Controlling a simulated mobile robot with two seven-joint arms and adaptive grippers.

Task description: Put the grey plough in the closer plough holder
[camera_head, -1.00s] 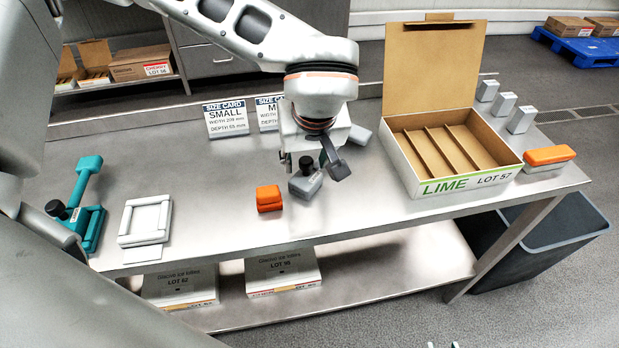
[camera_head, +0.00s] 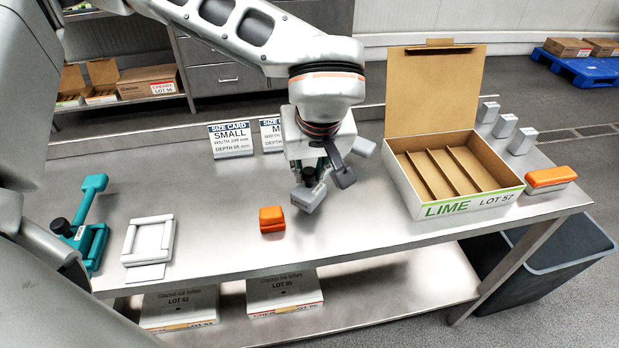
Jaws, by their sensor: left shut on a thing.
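My left gripper (camera_head: 316,178) hangs over the middle of the table, pointing down. It is shut on a grey block-like piece, which I take for the grey plough (camera_head: 309,197). The plough is tilted and appears raised above the tabletop; the fingers partly hide it. An orange block (camera_head: 271,220) stands on the table just left of the plough, apart from it. Another orange-topped piece with a pale base (camera_head: 547,179) is at the right table edge. I cannot tell which things are the plough holders. My right gripper is not in view.
An open carton marked LIME (camera_head: 472,207) with dividers stands at the right. Several grey blocks (camera_head: 522,141) line the back right. A teal fixture (camera_head: 93,240) and white frame (camera_head: 148,240) are at the left. Size cards (camera_head: 231,140) stand behind. The middle-left table is clear.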

